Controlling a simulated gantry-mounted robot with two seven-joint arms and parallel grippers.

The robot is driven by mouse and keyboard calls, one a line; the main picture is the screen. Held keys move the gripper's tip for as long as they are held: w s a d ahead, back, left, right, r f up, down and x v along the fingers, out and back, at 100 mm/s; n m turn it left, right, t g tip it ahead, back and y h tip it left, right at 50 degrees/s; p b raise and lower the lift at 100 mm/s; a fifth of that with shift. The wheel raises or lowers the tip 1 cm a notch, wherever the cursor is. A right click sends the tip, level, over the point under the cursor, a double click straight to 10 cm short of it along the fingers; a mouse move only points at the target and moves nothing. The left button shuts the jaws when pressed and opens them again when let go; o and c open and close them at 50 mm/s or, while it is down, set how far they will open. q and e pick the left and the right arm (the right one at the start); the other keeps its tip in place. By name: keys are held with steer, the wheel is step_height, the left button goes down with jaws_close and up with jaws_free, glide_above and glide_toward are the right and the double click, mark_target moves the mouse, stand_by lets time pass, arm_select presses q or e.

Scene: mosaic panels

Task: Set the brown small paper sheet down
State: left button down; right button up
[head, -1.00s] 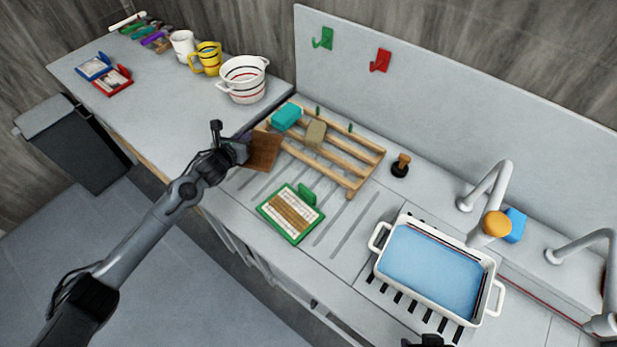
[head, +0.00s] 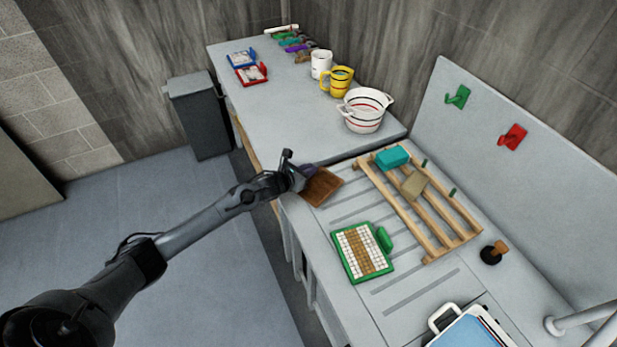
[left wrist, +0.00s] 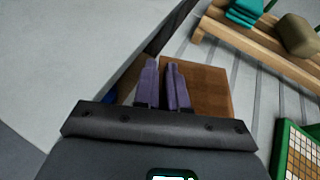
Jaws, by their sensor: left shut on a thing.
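The brown small paper sheet (head: 322,187) is a flat brown square at the left end of the grooved draining surface. It also shows in the left wrist view (left wrist: 207,88), beyond and right of the fingers. My left gripper (head: 307,171) is shut on the sheet at its left edge. Its purple fingers (left wrist: 164,82) are close together in the left wrist view. The sheet is at or just above the counter; I cannot tell whether it touches. My right gripper is not in view.
A wooden rack (head: 432,212) with a teal sponge (head: 393,157) and a tan block (head: 414,185) stands right of the sheet. A green-framed mosaic panel (head: 361,252) lies in front. A striped pot (head: 364,110) stands behind. Grooved surface between sheet and panel is clear.

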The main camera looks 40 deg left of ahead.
arm_select(q)
steer(key=shift+f, duration=2.05)
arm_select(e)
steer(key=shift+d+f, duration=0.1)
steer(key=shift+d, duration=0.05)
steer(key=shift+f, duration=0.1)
arm_select(q)
steer(key=shift+f+b, duration=0.2)
steer(key=shift+b, duration=0.1)
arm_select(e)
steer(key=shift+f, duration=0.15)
arm_select(q)
steer(key=c, duration=1.2)
jaws_free()
steer(key=shift+r, duration=0.1)
steer(key=shift+r+p, duration=0.2)
steer(key=shift+p, duration=0.1)
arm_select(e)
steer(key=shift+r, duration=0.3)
arm_select(q)
steer(key=p+v, duration=0.1)
steer(key=v, duration=1.1)
steer(key=shift+f, duration=0.1)
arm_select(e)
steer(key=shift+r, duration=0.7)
